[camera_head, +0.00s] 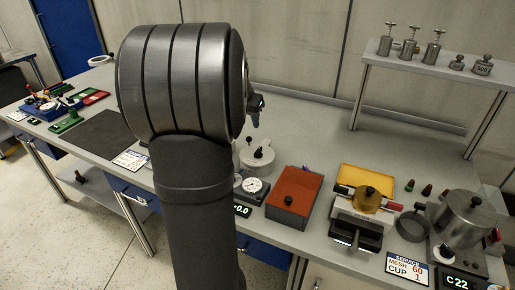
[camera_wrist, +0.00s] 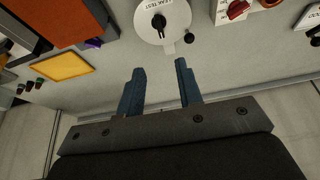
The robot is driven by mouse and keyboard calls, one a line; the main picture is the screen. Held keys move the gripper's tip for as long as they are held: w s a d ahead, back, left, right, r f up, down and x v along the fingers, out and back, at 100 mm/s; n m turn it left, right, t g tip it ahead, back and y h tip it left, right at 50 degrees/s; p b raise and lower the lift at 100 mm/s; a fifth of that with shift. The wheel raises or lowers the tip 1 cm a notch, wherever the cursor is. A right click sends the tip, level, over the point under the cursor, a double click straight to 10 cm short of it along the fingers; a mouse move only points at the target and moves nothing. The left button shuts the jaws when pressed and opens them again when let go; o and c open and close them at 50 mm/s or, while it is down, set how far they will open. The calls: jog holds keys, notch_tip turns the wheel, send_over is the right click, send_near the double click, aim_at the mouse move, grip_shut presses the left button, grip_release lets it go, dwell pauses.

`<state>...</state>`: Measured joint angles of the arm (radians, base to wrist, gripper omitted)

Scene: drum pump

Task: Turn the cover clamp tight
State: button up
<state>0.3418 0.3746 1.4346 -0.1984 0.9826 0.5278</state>
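A round white unit (camera_head: 258,160) with a black knob on its lid stands on the bench, just right of my arm. In the wrist view a round white plate marked "LEAK TEST" (camera_wrist: 148,30) carries a black knob (camera_wrist: 159,22) at its centre. A small dark ball (camera_wrist: 189,38) sits by the plate's edge. I cannot tell for sure which part is the cover clamp. My gripper (camera_wrist: 159,66) is open and empty, its two blue fingers apart near the plate without visible contact. In the head view the gripper (camera_head: 256,109) shows partly behind my arm, above the bench.
An orange-red topped box (camera_head: 291,191), a device with an amber dome (camera_head: 366,199), a yellow tray (camera_head: 366,178) and a steel pot (camera_head: 465,218) stand to the right. A raised shelf (camera_head: 440,77) holds several metal weights and fittings. A dark mat (camera_head: 88,137) lies left of my arm.

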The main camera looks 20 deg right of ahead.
aim_at(258, 149)
jog(key=x, duration=1.7)
grip_shut()
